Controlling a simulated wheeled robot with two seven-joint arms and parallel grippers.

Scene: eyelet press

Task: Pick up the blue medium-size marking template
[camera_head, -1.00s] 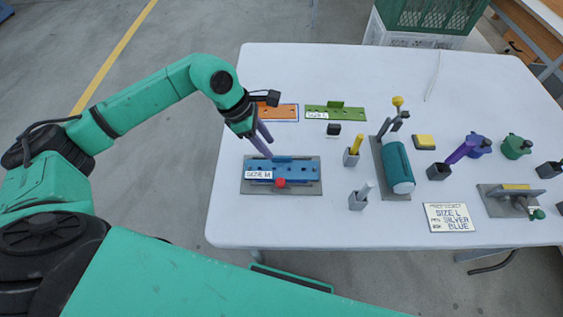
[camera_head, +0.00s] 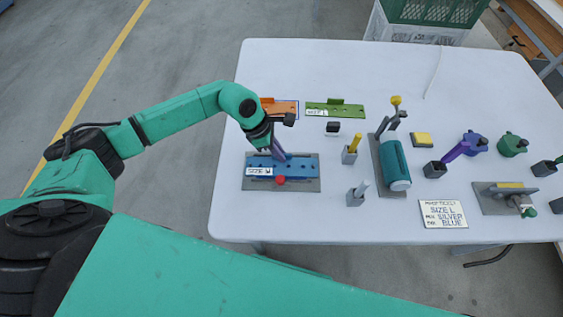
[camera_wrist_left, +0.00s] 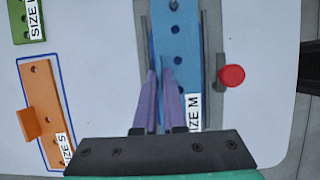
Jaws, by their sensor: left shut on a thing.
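The blue template (camera_head: 303,167), labelled SIZE M, lies in a grey holder (camera_head: 310,185) with a red knob (camera_head: 281,180) on its front side. It also shows in the left wrist view (camera_wrist_left: 176,18), with a row of holes. My left gripper (camera_head: 280,157) is over it from behind, its purple fingers pointing down. In the left wrist view the fingers (camera_wrist_left: 160,65) are closed together on the template's raised blue grip, which they largely hide. The template still appears to sit in the holder. My right gripper is not in view.
An orange template (camera_head: 285,108) and a green template (camera_head: 340,111) lie behind. To the right stand pen holders (camera_head: 355,199), a teal cylinder on a grey base (camera_head: 396,163), a printed card (camera_head: 443,214) and a grey press-like fixture (camera_head: 495,198). The front left tabletop is clear.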

